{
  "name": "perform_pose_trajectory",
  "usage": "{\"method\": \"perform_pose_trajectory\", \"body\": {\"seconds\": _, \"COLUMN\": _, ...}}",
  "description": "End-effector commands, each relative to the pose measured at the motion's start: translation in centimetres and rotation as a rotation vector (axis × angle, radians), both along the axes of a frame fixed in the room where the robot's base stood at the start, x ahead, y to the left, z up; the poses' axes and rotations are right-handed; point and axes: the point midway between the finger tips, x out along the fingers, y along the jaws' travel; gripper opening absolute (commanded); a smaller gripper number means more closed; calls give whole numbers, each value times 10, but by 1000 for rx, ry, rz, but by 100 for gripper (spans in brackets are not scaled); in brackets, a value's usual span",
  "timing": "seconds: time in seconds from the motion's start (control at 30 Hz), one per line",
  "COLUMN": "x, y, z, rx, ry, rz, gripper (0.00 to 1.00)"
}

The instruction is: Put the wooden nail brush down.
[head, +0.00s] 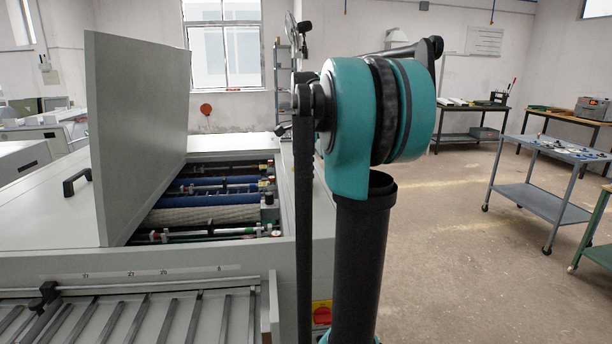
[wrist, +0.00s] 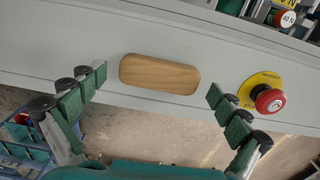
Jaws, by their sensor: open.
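The wooden nail brush (wrist: 160,74) is a plain, rounded tan block in the wrist view. It appears to lie on the light grey machine top (wrist: 70,45), long side across the picture, close to the edge. My gripper (wrist: 157,85) is open, with one green-padded finger on each side of the brush and a visible gap at both ends. The brush is not in any grip. In the head view my arm stands in front of the machine, and neither the brush nor my gripper can be made out there.
A red stop button (wrist: 270,100) on a yellow plate sits right of the brush. The machine's open roller bay (head: 205,205) lies under a raised grey lid (head: 140,130). A blue crate (wrist: 22,140) is on the floor below. A grey trolley (head: 545,150) stands at right.

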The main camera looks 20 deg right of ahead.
Motion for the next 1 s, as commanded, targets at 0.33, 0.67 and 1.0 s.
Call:
{"method": "perform_pose_trajectory", "body": {"seconds": 0.33, "x": 1, "y": 0, "z": 60, "rx": 0, "ry": 0, "rz": 0, "gripper": 100}}
{"method": "perform_pose_trajectory", "body": {"seconds": 0.67, "x": 1, "y": 0, "z": 111, "rx": 0, "ry": 0, "rz": 0, "gripper": 100}}
{"method": "perform_pose_trajectory", "body": {"seconds": 1.0, "x": 1, "y": 0, "z": 120, "rx": 0, "ry": 0, "rz": 0, "gripper": 100}}
